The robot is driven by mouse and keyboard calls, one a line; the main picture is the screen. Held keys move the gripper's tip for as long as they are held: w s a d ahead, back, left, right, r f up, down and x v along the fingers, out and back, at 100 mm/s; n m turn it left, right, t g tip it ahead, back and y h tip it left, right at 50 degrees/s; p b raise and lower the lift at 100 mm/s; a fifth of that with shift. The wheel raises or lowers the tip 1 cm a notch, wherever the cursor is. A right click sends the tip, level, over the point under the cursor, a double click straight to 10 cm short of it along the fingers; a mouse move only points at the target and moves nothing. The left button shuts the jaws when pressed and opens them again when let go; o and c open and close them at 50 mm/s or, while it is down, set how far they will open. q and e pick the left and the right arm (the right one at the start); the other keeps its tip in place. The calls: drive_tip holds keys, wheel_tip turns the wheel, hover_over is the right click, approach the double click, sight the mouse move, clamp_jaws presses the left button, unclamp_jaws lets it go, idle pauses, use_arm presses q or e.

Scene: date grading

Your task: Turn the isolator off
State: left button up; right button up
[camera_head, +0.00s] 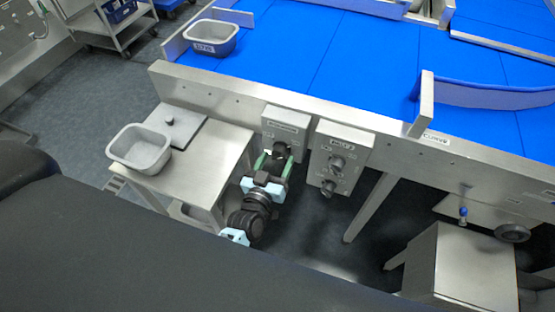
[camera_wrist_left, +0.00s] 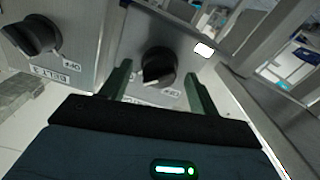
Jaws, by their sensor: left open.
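The isolator is a grey box on the conveyor's side with a label plate (camera_head: 284,127) too small to read surely and a black rotary knob (camera_head: 281,148). In the left wrist view the knob (camera_wrist_left: 159,62) shows a pale mark, with labels beside it. My left gripper (camera_head: 275,163) is open in front of this box. In the left wrist view its two green fingers (camera_wrist_left: 157,80) stand on either side of the knob, with gaps showing; I cannot tell how far their tips reach along it. My right gripper is not in view.
A second control box (camera_head: 340,157) with two knobs sits just right. A steel side table (camera_head: 205,160) holds a grey tub (camera_head: 140,147) at left. The blue belt (camera_head: 330,50) lies above, with another tub (camera_head: 211,38) on it. A steel cabinet (camera_head: 460,265) stands at lower right.

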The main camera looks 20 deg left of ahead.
use_arm(q)
drive_tip(key=shift+w, duration=0.45)
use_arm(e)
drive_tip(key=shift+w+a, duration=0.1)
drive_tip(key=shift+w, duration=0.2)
use_arm(q)
drive_tip(key=shift+c, duration=0.3)
drive_tip(key=c, duration=0.9)
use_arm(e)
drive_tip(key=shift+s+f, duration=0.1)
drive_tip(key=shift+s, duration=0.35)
use_arm(q)
drive_tip(key=shift+n, duration=0.3)
drive_tip(key=n+b, duration=0.1)
drive_tip(key=n, duration=0.7)
drive_tip(key=n+b, duration=0.2)
drive_tip(key=n, duration=0.7)
drive_tip(key=shift+s+d+r, duration=0.1)
drive_tip(key=shift+d, duration=0.05)
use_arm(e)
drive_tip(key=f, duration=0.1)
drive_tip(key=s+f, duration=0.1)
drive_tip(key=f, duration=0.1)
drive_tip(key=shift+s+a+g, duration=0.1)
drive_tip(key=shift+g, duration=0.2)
use_arm(q)
drive_tip(key=shift+n, duration=0.3)
